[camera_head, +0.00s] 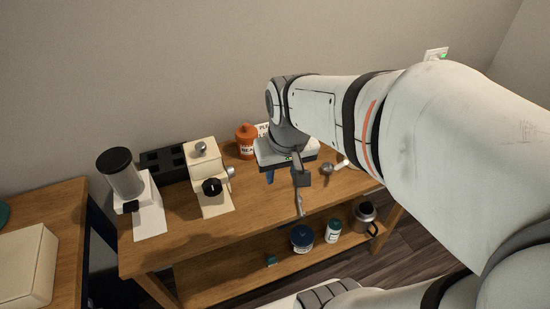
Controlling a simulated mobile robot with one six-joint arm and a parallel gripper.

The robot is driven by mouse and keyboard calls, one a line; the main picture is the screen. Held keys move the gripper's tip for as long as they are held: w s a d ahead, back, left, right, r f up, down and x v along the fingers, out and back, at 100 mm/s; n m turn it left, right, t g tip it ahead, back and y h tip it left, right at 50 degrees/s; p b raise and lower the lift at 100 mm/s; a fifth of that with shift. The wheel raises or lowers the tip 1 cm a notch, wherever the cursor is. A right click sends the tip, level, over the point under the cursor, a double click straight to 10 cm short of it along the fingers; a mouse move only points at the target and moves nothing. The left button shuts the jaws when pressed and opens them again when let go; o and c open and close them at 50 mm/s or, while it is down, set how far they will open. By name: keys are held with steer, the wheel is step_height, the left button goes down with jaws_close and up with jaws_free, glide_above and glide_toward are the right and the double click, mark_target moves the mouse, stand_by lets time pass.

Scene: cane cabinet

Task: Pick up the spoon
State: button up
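A small item with a round grey metal head and a pale handle, which looks like the spoon (328,169), lies on the wooden tabletop (260,205), right of my gripper. My gripper (300,186) points down over the right half of the table, apart from that item in the picture. A dark finger part and a thin grey piece below it reach down toward the table's front edge. I cannot tell whether the thin piece is a fingertip or a separate thing. A small blue part shows to its left. The gap between the fingers is not clear.
A cream espresso machine (205,170), a grinder (122,172) and a dark rack (162,163) stand left of my gripper. An orange canister (246,142) stands behind. The lower shelf holds a blue tub (302,238), a jar (333,230) and a metal mug (365,213).

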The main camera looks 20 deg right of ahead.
mark_target(300, 205)
steer(key=w+d+f+b, duration=0.2)
steer(key=d+f, duration=0.1)
steer(key=f, duration=0.3)
steer(key=w+d+f+m+g+b, duration=0.1)
steer(key=w+d+f+b, duration=0.1)
steer(key=f, duration=0.4)
steer(key=w+d+f+m+g+b, duration=0.1)
steer(key=w+d+f+b, duration=0.1)
steer(key=w+d+f, duration=0.2)
steer(key=shift+w+d+f+b, duration=0.15)
steer(key=shift+d+f+b, duration=0.1)
steer(key=shift+f, duration=0.45)
steer(key=shift+w+d+f+b, duration=0.1)
steer(key=shift+d+f, duration=0.1)
steer(key=shift+f, duration=0.45)
step_height(300, 205, down, 8)
steer(key=shift+a+r, duration=0.1)
steer(key=shift+a, duration=0.05)
jaws_close()
